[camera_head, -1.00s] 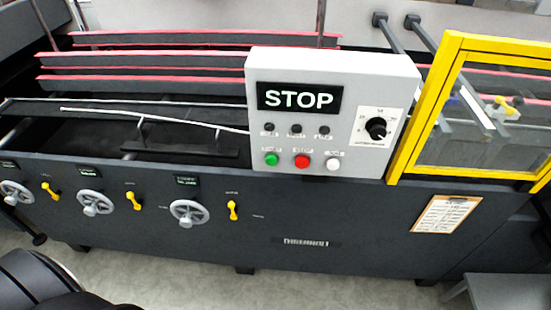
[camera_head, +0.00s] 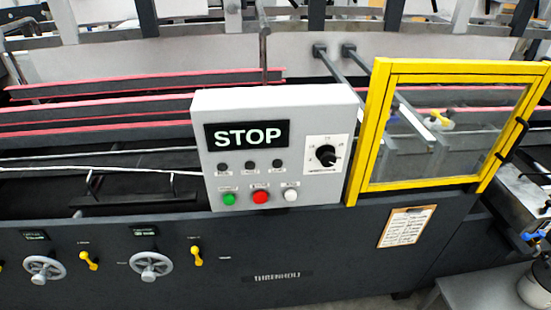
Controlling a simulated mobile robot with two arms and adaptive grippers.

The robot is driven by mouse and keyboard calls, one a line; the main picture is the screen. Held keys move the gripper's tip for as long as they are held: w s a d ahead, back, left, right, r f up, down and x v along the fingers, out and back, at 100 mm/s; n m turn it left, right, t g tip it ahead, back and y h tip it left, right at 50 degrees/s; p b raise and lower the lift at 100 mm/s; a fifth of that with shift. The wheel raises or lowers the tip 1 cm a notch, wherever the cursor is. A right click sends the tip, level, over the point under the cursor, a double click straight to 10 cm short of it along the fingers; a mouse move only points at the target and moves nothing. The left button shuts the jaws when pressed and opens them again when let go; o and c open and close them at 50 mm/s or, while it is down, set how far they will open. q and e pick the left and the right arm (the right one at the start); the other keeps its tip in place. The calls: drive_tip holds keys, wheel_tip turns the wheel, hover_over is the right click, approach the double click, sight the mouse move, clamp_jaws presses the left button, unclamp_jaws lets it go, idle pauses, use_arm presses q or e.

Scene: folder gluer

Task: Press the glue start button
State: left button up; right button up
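The control panel (camera_head: 205,170) is a light grey box at the middle of the machine's front in the head view. Its display (camera_head: 247,136) reads STOP. Below it are several dark lamps and a row of three buttons: green (camera_head: 229,199), red (camera_head: 260,196) and white (camera_head: 291,194). Their small labels are too blurred to read, so I cannot tell which one is named glue start. A black rotary knob (camera_head: 326,155) is on the panel's right side. Neither of my grippers is in view.
A yellow-framed guard (camera_head: 368,135) stands right of the panel. Handwheels (camera_head: 150,266) and yellow levers (camera_head: 197,256) stick out from the dark front below left. A clipboard (camera_head: 407,227) hangs below the guard. A grey table (camera_head: 470,294) and white bucket (camera_head: 538,287) are at lower right.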

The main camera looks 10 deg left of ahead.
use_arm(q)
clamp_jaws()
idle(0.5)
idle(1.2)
